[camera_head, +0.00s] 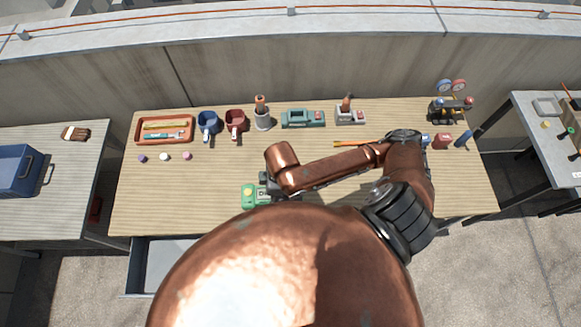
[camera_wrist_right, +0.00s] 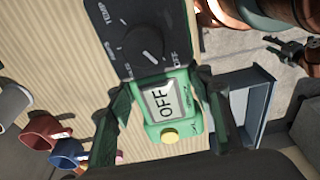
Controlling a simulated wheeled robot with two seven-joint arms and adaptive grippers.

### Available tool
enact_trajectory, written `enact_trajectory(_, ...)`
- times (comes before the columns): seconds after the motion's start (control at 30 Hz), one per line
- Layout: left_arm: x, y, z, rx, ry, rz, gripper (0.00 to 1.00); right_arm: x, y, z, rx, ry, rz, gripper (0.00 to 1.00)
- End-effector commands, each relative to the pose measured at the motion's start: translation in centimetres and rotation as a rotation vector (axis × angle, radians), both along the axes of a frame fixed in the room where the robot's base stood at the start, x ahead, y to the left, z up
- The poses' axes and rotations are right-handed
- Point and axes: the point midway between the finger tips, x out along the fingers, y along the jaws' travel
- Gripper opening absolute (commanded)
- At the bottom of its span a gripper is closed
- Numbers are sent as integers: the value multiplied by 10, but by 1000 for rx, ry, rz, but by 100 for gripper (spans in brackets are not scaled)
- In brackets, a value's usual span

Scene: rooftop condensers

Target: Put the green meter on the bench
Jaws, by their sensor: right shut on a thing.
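The green meter (camera_head: 250,196) shows over the front middle of the wooden bench (camera_head: 215,215) in the head view. In the right wrist view the meter (camera_wrist_right: 175,105) has a dark dial face, an OFF screen and a yellow button. My right gripper (camera_head: 268,190) is shut on it, with one finger on each side in the right wrist view (camera_wrist_right: 168,108). I cannot tell whether the meter touches the bench top. A dark jointed part at the upper right of the wrist view looks like my left gripper (camera_wrist_right: 290,48); its jaw state is unclear.
An orange tray (camera_head: 138,132), blue mug (camera_head: 207,123), red mug (camera_head: 235,122), teal device (camera_head: 302,119) and gauge set (camera_head: 450,103) line the bench's back. A drawer (camera_head: 150,265) stands open below the front left. The bench's left front is clear.

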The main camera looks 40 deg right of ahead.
Motion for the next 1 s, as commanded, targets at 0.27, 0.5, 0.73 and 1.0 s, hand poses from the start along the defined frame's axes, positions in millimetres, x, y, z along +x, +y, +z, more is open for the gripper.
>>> enact_trajectory(0.27,-7,-1,-36,-1,12,1,40,37,-42,-28,-6,0,-9,8)
enact_trajectory(0.5,-7,-1,-39,-1,11,1,40,65,-71,-63,-1,2,-6,8)
enact_trajectory(0.73,-5,-1,-41,-1,9,1,40,77,-83,-81,-1,-1,-4,8)
enact_trajectory(1.0,-5,0,-45,0,9,1,40,82,-89,-105,0,3,-4,8)
